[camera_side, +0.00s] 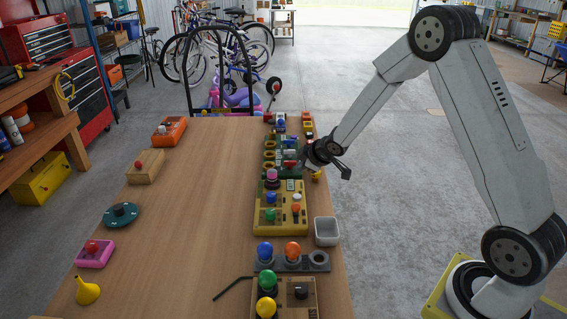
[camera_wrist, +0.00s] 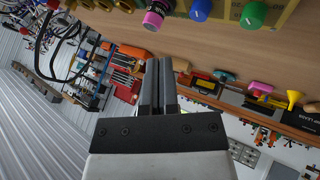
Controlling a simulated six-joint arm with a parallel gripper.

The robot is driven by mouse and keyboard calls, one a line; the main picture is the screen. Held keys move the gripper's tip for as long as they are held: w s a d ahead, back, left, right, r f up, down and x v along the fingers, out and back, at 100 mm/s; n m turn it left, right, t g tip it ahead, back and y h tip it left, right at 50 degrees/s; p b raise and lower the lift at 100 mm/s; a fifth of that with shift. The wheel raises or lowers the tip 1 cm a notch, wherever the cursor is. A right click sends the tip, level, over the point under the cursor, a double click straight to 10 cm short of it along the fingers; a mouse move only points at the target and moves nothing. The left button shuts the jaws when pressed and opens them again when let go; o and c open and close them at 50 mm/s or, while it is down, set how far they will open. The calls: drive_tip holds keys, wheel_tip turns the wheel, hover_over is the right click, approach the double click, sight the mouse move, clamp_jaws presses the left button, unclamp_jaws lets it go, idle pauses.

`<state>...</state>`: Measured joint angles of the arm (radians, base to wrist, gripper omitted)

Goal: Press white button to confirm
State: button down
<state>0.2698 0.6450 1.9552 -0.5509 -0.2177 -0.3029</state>
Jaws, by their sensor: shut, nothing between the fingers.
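My gripper (camera_side: 322,152) is above the right edge of the workbench, beside the green control panel (camera_side: 283,171). In the wrist view its two fingers (camera_wrist: 159,62) are closed together and empty. The yellow control panel (camera_side: 265,224) stands nearer the camera, with blue (camera_side: 271,198) and green (camera_side: 270,214) knobs and an orange-red one (camera_side: 296,208). A pink knob (camera_side: 271,174) is just behind it and shows in the wrist view (camera_wrist: 153,20).
A white open bin (camera_side: 326,231) stands right of the yellow panel. Large blue (camera_side: 265,250) and orange (camera_side: 292,250) buttons and another box are nearer. A black hex key (camera_side: 232,287) lies beside them. The bench middle (camera_side: 190,220) is clear; several small devices line its left edge.

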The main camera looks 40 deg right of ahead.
sight(295, 194)
drive_tip(key=shift+w+d+f+n+t, duration=0.2)
drive_tip(key=shift+w+d+f+n, duration=0.2)
drive_tip(key=shift+w+d, duration=0.15)
drive_tip(key=shift+w+d+f+n+t, duration=0.2)
drive_tip(key=shift+w+d+f+n, duration=0.15)
drive_tip(key=shift+w, duration=0.3)
drive_tip(key=shift+f, duration=0.2)
drive_tip(key=shift+f, duration=4.2)
drive_tip(key=shift+f, duration=0.95)
drive_tip(key=shift+r, duration=0.95)
drive_tip(key=shift+r, duration=0.15)
drive_tip(key=shift+r, duration=2.35)
